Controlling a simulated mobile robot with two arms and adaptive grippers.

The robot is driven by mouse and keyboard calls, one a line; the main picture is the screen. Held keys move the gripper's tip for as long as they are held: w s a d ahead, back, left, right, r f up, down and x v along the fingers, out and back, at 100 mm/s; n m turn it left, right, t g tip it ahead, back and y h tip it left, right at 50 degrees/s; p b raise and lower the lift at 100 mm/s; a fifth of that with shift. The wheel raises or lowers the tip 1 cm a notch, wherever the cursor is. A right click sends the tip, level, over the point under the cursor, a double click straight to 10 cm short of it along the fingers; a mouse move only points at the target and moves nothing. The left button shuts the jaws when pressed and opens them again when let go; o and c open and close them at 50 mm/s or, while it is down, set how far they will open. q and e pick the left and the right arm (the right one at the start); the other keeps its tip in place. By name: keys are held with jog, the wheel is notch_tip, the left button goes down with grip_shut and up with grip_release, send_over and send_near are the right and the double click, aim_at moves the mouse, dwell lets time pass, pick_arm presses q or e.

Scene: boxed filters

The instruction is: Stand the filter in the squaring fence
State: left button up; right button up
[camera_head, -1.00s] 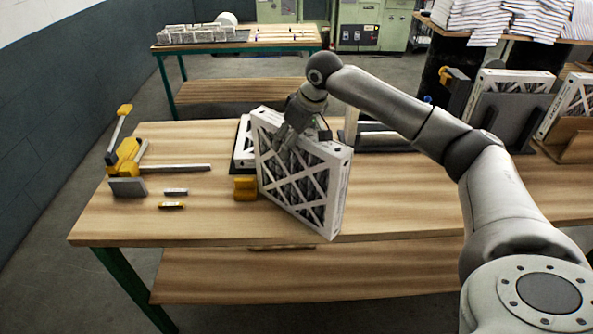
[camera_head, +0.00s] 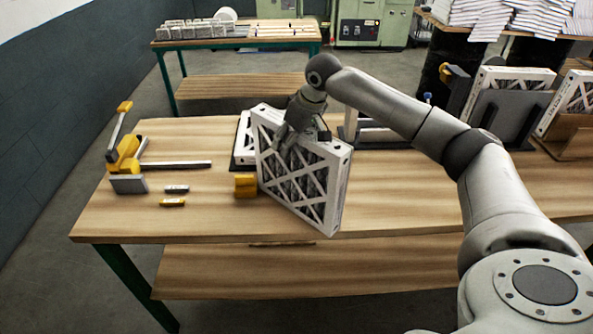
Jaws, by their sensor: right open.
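A white-framed filter (camera_head: 312,186) with a cross-lattice face over dark pleats stands on edge at the bench's middle, turned at an angle and slightly tilted in the picture. My right gripper (camera_head: 287,138) is at its upper left part, with fingers over the lattice face near the top edge. The jaws are open; whether they touch the frame is hard to tell. A grey upright fixture (camera_head: 350,122) with a low rail stands behind the filter, partly hidden by it and my arm; I cannot tell whether it is the squaring fence. My left gripper is out of view.
Another flat filter (camera_head: 243,141) lies behind the standing one. A yellow block (camera_head: 245,186) sits beside its left side. A yellow-and-grey clamp (camera_head: 128,155) and two small bars (camera_head: 174,202) lie at left. Filters in racks (camera_head: 507,105) stand at right.

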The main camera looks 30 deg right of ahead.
jog(key=shift+c, duration=0.2)
grip_shut()
dwell(0.4)
